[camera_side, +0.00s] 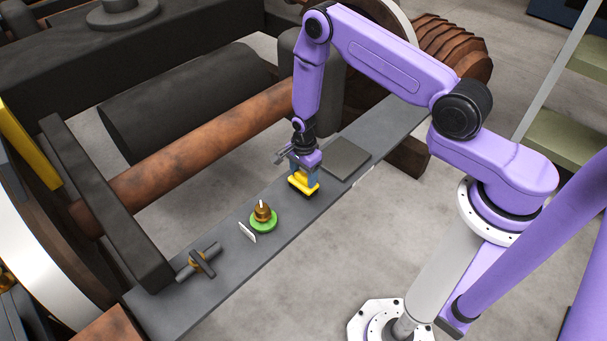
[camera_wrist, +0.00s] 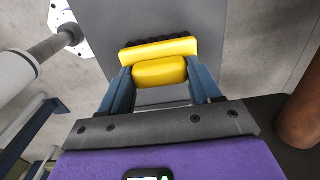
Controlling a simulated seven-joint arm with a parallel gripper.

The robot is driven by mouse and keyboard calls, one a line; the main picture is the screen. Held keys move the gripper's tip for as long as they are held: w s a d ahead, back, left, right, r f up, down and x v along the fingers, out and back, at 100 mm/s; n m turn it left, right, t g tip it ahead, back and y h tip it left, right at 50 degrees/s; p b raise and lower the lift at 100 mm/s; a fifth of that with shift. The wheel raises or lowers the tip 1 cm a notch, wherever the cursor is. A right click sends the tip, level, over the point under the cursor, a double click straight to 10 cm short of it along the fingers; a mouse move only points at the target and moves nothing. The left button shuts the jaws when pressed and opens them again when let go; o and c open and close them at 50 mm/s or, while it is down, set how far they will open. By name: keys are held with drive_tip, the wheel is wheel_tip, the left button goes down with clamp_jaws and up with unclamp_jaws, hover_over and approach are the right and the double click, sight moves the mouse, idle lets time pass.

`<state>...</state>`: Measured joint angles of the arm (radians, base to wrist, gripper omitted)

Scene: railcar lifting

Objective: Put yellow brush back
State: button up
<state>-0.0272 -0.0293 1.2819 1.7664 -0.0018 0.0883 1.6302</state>
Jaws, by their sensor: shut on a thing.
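The yellow brush (camera_side: 303,181) has a yellow block body and dark bristles along its lower edge. My gripper (camera_side: 304,167) is shut on the brush, with one blue finger at each side of its yellow grip. In the wrist view the brush (camera_wrist: 160,62) sits between the two blue fingertips of the gripper (camera_wrist: 160,78), bristles at the top. The brush is over the grey plank (camera_side: 215,290); whether it touches the plank I cannot tell. A dark square pad (camera_side: 347,158) lies on the plank just right of the brush.
A green disc with a brass knob (camera_side: 263,218), a small white upright piece (camera_side: 247,232) and a grey T-shaped tool with a brass collar (camera_side: 198,262) are on the plank, left of the brush. A rusty axle (camera_side: 190,160) runs behind. Bare plank lies between brush and disc.

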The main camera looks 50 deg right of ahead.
drive_tip(key=shift+f, duration=0.25)
drive_tip(key=o, duration=1.2)
wheel_tip(320, 180, up, 12)
wheel_tip(320, 180, up, 9)
drive_tip(key=n, duration=0.8)
hover_over(304, 175)
drive_tip(key=s+a, duration=0.3)
drive_tip(key=a, duration=0.2)
drive_tip(key=s+d+r+n, duration=0.1)
drive_tip(key=s+r+n, duration=0.6)
drive_tip(key=s+n, duration=0.4)
drive_tip(key=s+d+r+n, duration=0.1)
drive_tip(key=s+r+n, duration=0.7)
drive_tip(key=s, duration=0.8)
drive_tip(key=n, duration=0.3)
drive_tip(key=shift+s+r+n, duration=0.15)
drive_tip(key=shift+s+n, duration=0.15)
drive_tip(key=shift+s, duration=0.1)
